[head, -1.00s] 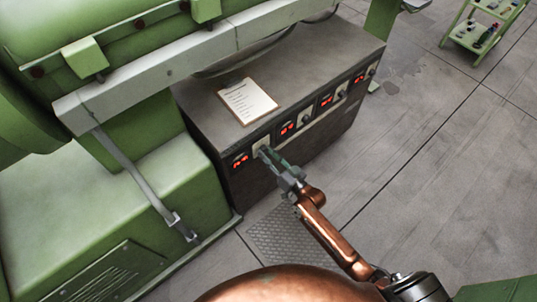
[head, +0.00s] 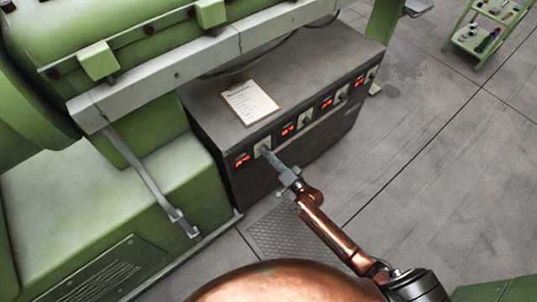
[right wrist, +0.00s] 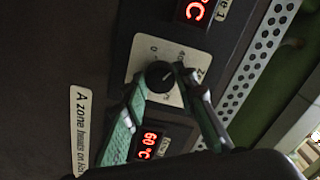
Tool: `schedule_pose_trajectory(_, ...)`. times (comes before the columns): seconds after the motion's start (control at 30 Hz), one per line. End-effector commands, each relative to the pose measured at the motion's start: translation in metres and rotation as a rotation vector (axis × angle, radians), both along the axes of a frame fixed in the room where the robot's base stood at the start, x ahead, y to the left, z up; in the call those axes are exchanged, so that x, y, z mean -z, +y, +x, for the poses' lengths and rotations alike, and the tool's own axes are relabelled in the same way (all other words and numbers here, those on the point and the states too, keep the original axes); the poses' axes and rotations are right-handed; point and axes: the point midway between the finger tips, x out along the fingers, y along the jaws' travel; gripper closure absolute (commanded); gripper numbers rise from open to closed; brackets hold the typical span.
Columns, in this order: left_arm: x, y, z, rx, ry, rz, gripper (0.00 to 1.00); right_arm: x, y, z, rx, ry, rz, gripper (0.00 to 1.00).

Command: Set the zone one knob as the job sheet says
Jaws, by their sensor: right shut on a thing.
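The zone one knob (right wrist: 160,77) is a round black knob on a pale dial plate in the right wrist view. A light mark shows on it, and a 0 stands near the plate's upper left. My right gripper (head: 268,152) is at the leftmost knob plate of the cabinet front. In the wrist view its two fingers (right wrist: 163,90) lie on either side of the knob, shut on it. A red display (right wrist: 150,143) beside the knob reads 60 °C. The job sheet (head: 250,102) lies on a clipboard on top of the cabinet; its lines are too small to read. My left gripper is out of view.
The dark control cabinet (head: 300,68) carries more red displays and knobs to the right. A second display (right wrist: 194,12) is cut off in the wrist view. A green machine (head: 150,205) stands close on the left. The floor to the right is clear up to a green trolley (head: 478,45).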

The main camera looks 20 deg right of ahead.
Motion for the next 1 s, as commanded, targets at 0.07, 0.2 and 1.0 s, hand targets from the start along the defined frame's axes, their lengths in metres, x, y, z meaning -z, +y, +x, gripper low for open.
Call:
schedule_pose_trajectory(0.07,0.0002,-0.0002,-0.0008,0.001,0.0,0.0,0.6,-0.0001,0.0001,0.0001,0.0,0.005,0.013,0.98)
schedule_pose_trajectory(0.2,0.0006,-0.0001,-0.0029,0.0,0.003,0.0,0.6,0.0001,0.0001,0.0001,0.0,0.009,0.024,0.98)
schedule_pose_trajectory(1.0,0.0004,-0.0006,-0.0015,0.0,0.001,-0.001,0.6,-0.0001,0.0,0.0,0.0,0.009,0.024,0.56)
